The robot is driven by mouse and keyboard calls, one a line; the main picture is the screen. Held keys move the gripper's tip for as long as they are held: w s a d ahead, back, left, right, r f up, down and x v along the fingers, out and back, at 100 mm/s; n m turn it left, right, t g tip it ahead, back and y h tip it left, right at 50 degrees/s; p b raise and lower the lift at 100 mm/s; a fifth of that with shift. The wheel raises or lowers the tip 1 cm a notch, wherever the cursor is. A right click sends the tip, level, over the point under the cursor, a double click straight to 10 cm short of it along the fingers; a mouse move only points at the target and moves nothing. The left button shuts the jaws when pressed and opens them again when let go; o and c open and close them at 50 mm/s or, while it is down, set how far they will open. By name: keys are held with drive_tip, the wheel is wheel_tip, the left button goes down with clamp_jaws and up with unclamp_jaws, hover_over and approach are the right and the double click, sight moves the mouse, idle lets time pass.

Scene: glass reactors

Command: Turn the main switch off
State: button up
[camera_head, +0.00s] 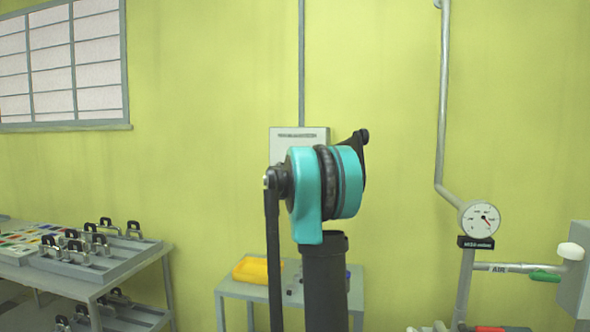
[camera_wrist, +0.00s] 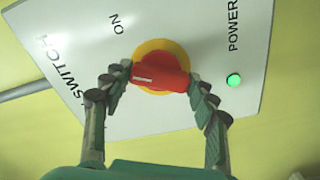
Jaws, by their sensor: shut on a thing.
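The main switch is a red knob (camera_wrist: 165,73) on a yellow round base (camera_wrist: 150,47), on a pale panel marked SWITCH, ON and POWER in the wrist view. My gripper (camera_wrist: 160,80) is closed around the knob, one finger on its left and one on its right. The knob's pale mark lies towards its left end, below the ON label (camera_wrist: 118,24). A green power light (camera_wrist: 234,80) glows to the right. In the head view the switch box (camera_head: 283,147) is on the wall, mostly hidden behind my arm, and the knob cannot be seen.
A bench with padlock trays (camera_head: 95,262) is at left. A gauge (camera_head: 480,219) and pipes (camera_head: 443,110) are at right. A conduit (camera_head: 301,60) runs up the wall.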

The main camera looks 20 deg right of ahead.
drive_tip(key=n, duration=0.5)
drive_tip(key=shift+n, duration=0.4)
idle(0.3)
drive_tip(key=o, duration=1.2)
drive_tip(key=shift+c, duration=0.2)
drive_tip(key=shift+s+a, duration=0.1)
drive_tip(key=v, duration=1.1)
drive_tip(key=shift+s+a, duration=0.25)
